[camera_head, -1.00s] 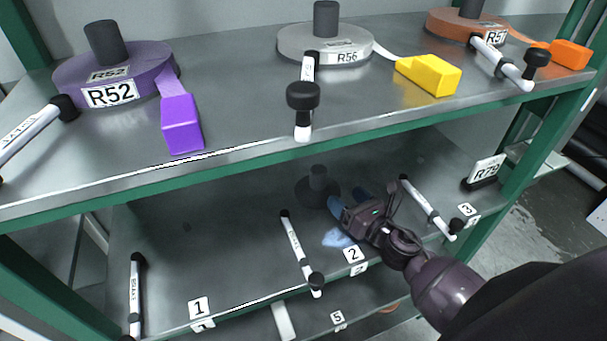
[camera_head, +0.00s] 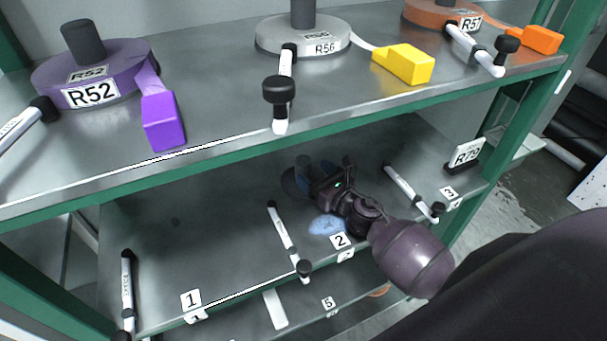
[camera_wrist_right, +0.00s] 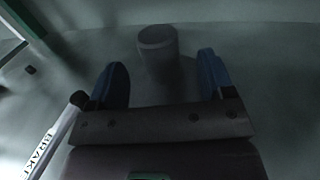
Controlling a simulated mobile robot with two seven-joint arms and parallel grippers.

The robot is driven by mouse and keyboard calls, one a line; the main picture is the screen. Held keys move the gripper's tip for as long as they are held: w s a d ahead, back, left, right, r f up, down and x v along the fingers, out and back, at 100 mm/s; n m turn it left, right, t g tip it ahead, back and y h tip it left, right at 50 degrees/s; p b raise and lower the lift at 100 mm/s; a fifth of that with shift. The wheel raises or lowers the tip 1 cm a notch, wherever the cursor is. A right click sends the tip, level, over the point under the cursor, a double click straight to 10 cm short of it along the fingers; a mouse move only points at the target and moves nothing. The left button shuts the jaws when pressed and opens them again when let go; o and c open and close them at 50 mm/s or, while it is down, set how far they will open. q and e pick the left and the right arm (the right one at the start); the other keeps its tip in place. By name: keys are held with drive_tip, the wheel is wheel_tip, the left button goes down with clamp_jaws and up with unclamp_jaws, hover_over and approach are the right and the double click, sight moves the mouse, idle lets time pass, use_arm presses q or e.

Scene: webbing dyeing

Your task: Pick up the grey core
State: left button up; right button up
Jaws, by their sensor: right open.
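The grey core (camera_head: 302,164) is a dark upright cylinder on a round base, standing on the lower shelf (camera_head: 200,235) behind the label 2. In the right wrist view its top (camera_wrist_right: 158,40) shows straight ahead, between and just beyond the two blue fingers. My right gripper (camera_wrist_right: 163,68) is open and empty, with one finger on each side of the core's line. In the head view my right gripper (camera_head: 314,176) is close in front of the core and partly hides it and its base. My left gripper is not in view.
The upper shelf with its green front edge (camera_head: 330,118) overhangs the core. White brake bars flank the bay, one on the left (camera_head: 284,236) and one on the right (camera_head: 408,187). An R79 sign (camera_head: 466,153) stands further right. The lower shelf's left part is clear.

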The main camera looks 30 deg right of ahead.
sight(309, 169)
drive_tip(key=x, duration=0.4)
drive_tip(key=shift+w+a, duration=0.1)
drive_tip(key=shift+w, duration=0.1)
drive_tip(key=shift+r, duration=0.1)
drive_tip(key=c, duration=1)
